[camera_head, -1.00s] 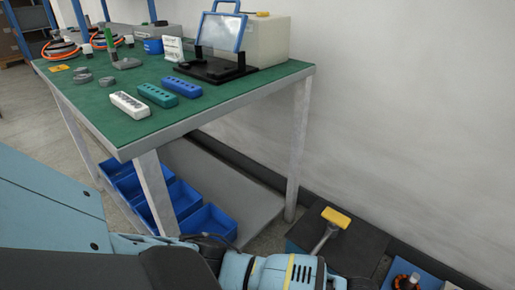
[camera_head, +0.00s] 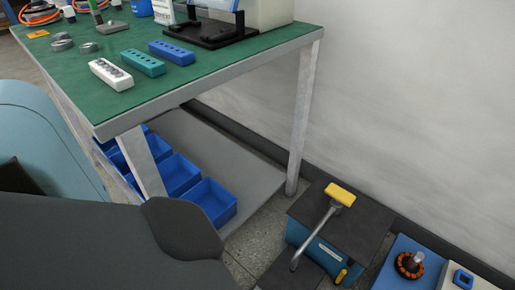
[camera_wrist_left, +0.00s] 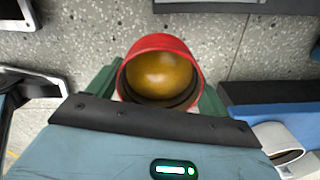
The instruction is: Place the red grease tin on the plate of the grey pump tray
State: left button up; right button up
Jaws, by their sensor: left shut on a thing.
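The red grease tin (camera_wrist_left: 160,72) is in the left wrist view, upright as I look into its round mouth, with amber-brown grease inside. My left gripper (camera_wrist_left: 157,95) is shut on it, with a green finger on either side. The speckled floor shows beyond the tin. The left fingertips and the tin are out of the head view, where only arm parts of mine show. My right gripper is in neither view. I cannot make out the grey pump tray with certainty.
A green-topped workbench (camera_head: 175,85) holds blue, teal and white blocks and a black fixture (camera_head: 210,32). Blue bins (camera_head: 208,203) stand on its lower shelf. A dark-topped box (camera_head: 368,220) with a yellow-ended handle and a blue tray (camera_head: 392,270) with an orange-ringed part are by the wall.

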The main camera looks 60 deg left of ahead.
pick_arm(q)
jog(key=w+a+b, duration=0.1)
jog(key=a, duration=0.3)
jog(key=w+a+f, duration=0.1)
jog(key=a, duration=0.4)
jog(key=w+a+b, duration=0.1)
jog(key=a, duration=0.3)
jog(key=shift+a+f+b, duration=0.2)
jog(key=shift+a+b, duration=0.1)
jog(key=shift+a, duration=0.05)
jog(key=shift+w+a, duration=0.1)
jog(key=shift+a, duration=0.4)
jog(key=shift+w+a, duration=0.1)
jog(key=shift+a, duration=0.2)
jog(key=f+b, duration=0.2)
jog(key=f, duration=0.1)
jog(key=shift+a+f+b, duration=0.15)
jog(key=shift+a+b, duration=0.05)
jog(key=shift+b, duration=0.15)
jog(key=shift+f, duration=0.2)
jog(key=shift+r, duration=0.1)
